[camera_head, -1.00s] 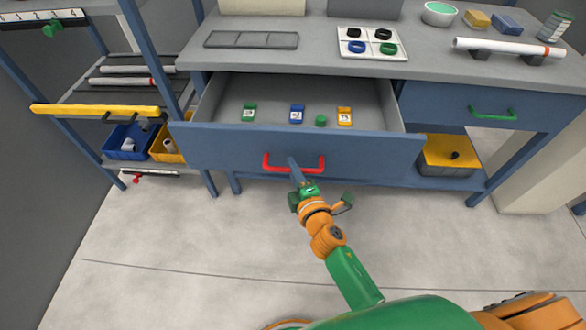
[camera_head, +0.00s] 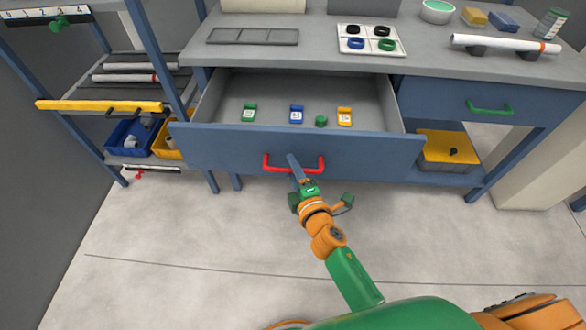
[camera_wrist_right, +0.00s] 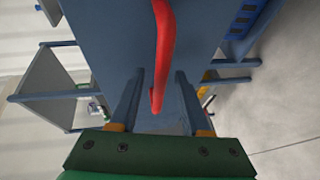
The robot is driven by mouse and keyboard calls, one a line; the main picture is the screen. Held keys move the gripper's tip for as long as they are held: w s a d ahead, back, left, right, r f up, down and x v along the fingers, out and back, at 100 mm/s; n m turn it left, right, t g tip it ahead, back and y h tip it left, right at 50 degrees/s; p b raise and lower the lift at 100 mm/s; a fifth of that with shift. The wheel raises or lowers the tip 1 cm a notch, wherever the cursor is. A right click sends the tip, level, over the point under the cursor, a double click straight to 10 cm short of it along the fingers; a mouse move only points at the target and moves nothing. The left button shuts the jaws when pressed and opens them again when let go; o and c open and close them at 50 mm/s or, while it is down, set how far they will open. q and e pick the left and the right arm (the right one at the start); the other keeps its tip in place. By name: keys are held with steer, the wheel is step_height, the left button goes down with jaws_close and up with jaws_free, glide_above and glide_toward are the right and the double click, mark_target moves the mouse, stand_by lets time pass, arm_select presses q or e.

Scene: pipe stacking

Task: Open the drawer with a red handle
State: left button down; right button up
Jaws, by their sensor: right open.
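The blue drawer (camera_head: 225,152) with the red handle (camera_head: 275,168) is pulled out of the workbench, and its inside shows. My right gripper (camera_head: 293,160) is at the handle in the head view, in front of the drawer face. In the right wrist view the red handle (camera_wrist_right: 164,50) runs between the two open fingers of the gripper (camera_wrist_right: 157,80). I cannot tell whether a finger touches it. My left gripper is not in view.
Inside the drawer lie green, blue and yellow small parts (camera_head: 297,115). A second drawer with a green handle (camera_head: 489,108) is shut at the right. A shelf rack (camera_head: 150,60) stands at the left. The floor in front is clear.

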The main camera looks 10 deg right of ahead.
steer(key=shift+s, duration=0.1)
steer(key=v, duration=0.6)
steer(key=shift+s+p, duration=0.3)
steer(key=shift+s, duration=0.1)
steer(key=shift+r, duration=0.1)
